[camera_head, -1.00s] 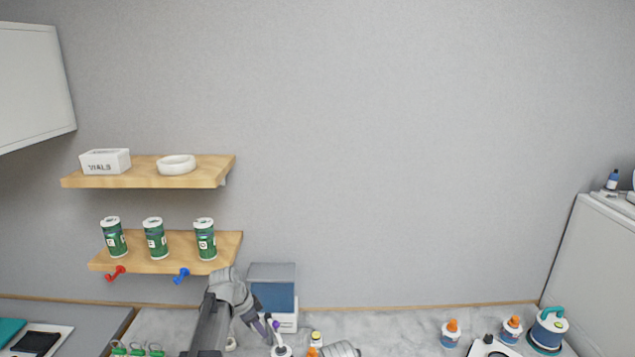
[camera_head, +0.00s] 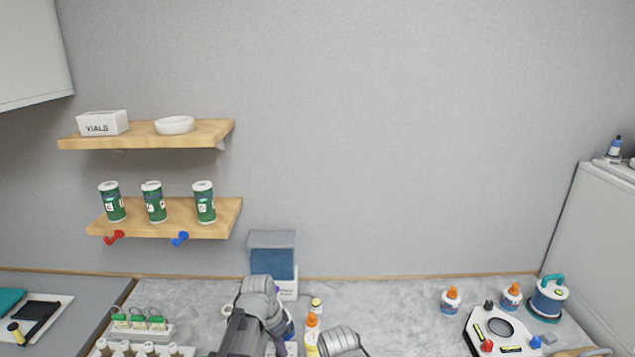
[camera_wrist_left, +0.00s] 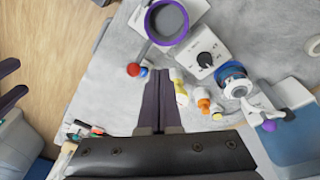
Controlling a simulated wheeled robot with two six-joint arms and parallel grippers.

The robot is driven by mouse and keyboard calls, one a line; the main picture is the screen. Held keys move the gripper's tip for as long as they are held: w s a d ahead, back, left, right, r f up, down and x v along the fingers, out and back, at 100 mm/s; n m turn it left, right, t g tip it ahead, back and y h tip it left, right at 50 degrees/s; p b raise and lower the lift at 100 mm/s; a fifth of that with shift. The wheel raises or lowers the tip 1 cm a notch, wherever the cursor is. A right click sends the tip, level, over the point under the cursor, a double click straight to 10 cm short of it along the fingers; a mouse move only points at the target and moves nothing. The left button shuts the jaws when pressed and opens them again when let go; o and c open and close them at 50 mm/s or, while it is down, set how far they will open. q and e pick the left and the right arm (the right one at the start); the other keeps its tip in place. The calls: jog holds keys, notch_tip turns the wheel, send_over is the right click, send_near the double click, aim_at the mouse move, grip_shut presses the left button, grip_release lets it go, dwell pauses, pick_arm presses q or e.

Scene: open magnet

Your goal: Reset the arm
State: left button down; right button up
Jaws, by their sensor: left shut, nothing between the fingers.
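My left arm shows at the bottom middle of the head view, with part of my left gripper (camera_head: 280,348) over the counter (camera_head: 400,300). In the left wrist view, the left gripper (camera_wrist_left: 158,75) has its two dark purple fingers together with nothing between them. The fingers point across the grey counter, with small bottles beside them. Two dark purple fingers at the left edge of the wrist view look like my right gripper (camera_wrist_left: 12,82), spread apart and empty, with its body cut off by the frame.
A blue-grey box (camera_head: 272,262) stands against the wall behind my left arm. Orange-capped bottles (camera_head: 452,300), a white device (camera_head: 497,332) and a teal-handled container (camera_head: 549,298) are at the right. Shelves (camera_head: 170,227) hang at the left. The counter's middle back is clear.

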pick_arm(q)
jog(key=s+d+f+n+y+b, duration=0.1)
jog(key=s+f+n+b, duration=0.1)
jog(key=s+f+b, duration=0.3)
jog(key=s+d+f+n+y+b, duration=0.2)
jog(key=s+f+b, duration=0.3)
jog(key=s, duration=0.6)
jog(key=shift+d+f+n+g, duration=0.25)
jog(key=shift+f+n+g, duration=0.2)
jog(key=shift+f, duration=0.4)
